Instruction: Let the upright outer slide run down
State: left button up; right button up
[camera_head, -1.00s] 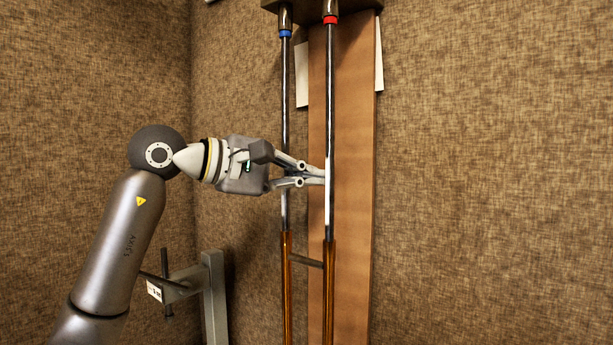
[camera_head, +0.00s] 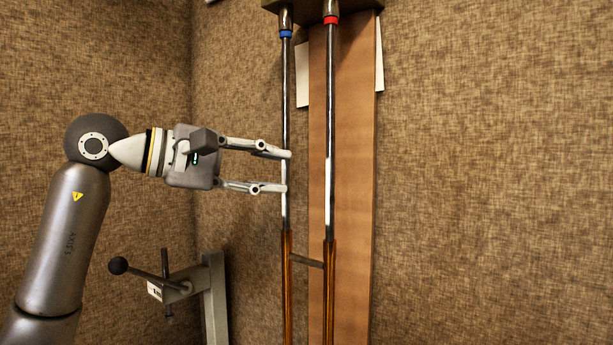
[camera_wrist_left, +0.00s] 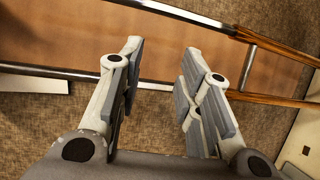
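The outer slide is a pair of upright brass-coloured tubes, with its right leg (camera_head: 329,290) and left leg (camera_head: 287,285) joined by a cross brace (camera_head: 307,261). Above them run two chrome inner tubes, the left with a blue band (camera_head: 286,33) and the right with a red band (camera_head: 330,20). My left gripper (camera_head: 287,172) is open and empty, its fingertips at the left inner tube, well above the brass. The wrist view shows the parted fingers (camera_wrist_left: 163,70) with the near tube crossing between them; contact is unclear. My right gripper is not in view.
A brown board (camera_head: 352,180) stands behind the tubes, with white sheets at its edges. A dark holder (camera_head: 310,4) is at the top. A grey stand with a black-knobbed lever (camera_head: 118,265) is at lower left. Free room lies right of the board.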

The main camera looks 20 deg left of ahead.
pick_arm(q)
jog(key=v, duration=0.5)
jog(key=shift+c, duration=0.5)
